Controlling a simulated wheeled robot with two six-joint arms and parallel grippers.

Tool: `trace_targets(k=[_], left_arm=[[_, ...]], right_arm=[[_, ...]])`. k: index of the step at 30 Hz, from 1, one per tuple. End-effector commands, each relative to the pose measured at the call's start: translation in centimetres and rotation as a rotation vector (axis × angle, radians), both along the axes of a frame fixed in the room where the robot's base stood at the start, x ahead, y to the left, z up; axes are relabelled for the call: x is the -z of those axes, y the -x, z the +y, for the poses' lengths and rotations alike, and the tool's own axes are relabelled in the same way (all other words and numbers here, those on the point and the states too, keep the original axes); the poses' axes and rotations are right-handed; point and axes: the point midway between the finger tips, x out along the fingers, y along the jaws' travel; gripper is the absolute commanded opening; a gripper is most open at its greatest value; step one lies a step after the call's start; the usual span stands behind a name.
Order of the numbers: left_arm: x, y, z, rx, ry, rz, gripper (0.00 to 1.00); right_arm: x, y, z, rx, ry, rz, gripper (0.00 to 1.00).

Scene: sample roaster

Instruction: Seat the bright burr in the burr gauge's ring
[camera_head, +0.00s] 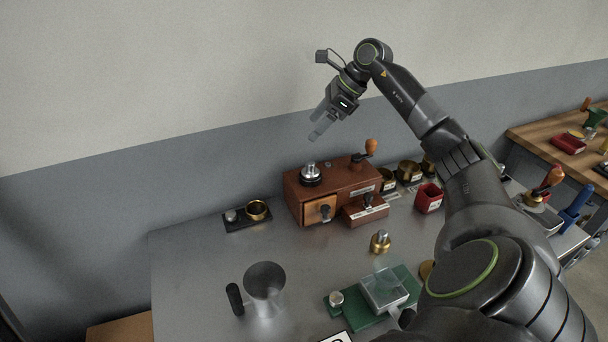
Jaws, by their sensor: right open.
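My right gripper (316,126) is open and empty, high in front of the wall above the wooden box. A bright silver burr-like piece (311,168) stands upright in a dark ring on the brown wooden box (337,190). A second bright piece with a brass base (380,242) stands on the metal table. A small labelled wooden block (366,211) in front of the box carries a dark knobbed piece (368,199). Left of it, a black plate (238,225) carries a brass ring (257,210). I cannot tell for sure which is the gauge. My left gripper is out of view.
A metal cup with black handle (265,282) stands front left. A green mat (343,304) holds a clear-topped scale-like device (384,290). A red container (428,197) and brass tins (409,171) stand right of the box. The table (190,270) is clear at left.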

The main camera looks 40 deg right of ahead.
Motion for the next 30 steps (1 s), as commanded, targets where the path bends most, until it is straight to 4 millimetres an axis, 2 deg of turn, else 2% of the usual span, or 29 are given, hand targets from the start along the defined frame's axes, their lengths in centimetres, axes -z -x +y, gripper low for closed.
trace_targets(k=[1,3,8,11,24,30], left_arm=[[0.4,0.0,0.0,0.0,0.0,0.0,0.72],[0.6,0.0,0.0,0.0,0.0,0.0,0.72],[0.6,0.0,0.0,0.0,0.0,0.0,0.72],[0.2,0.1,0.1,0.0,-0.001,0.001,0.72],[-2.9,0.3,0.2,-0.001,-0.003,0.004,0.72],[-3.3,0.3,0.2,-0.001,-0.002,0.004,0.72]], right_arm=[[-0.5,0.7,-1.6,0.007,0.05,0.035,0.72],[-1.1,1.7,-3.3,0.01,0.1,0.083,0.72],[-1.6,3.0,-5.1,0.017,0.155,0.145,0.72],[-0.8,2.9,-4.9,0.016,0.161,0.156,0.72],[7.5,0.5,-2.3,0.015,0.156,0.155,0.72],[9.3,-0.1,-1.9,0.015,0.159,0.152,0.72]])
